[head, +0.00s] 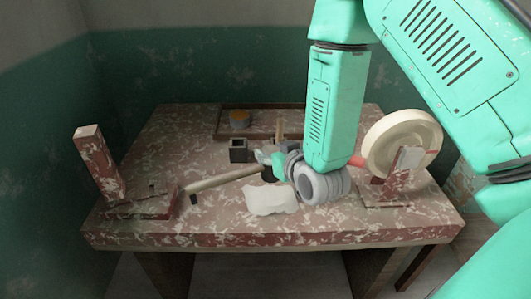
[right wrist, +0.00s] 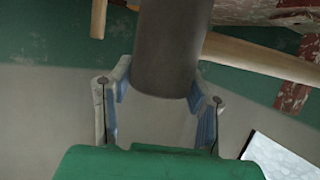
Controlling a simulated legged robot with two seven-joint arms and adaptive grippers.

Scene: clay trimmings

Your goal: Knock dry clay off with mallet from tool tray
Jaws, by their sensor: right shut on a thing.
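My right gripper (head: 279,164) is over the middle of the table (head: 240,222). It is shut on a dark grey cylinder, which looks like the mallet's head (right wrist: 170,50); this also shows at the fingertips in the head view (head: 268,173). A pale wooden handle (head: 222,180) runs from there to the left, and it shows behind the cylinder in the right wrist view (right wrist: 262,60). Whether the mallet touches the table is unclear. The tool tray (head: 228,136) lies at the back of the table. No dry clay can be made out for certain. My left gripper is out of view.
A mottled upright post (head: 100,165) stands on a base at the left. A cream wheel (head: 400,140) on a stand is at the right. A white sheet (head: 270,201) lies below my gripper. A dark box (head: 238,151) and orange pot (head: 239,118) are towards the back. The front is clear.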

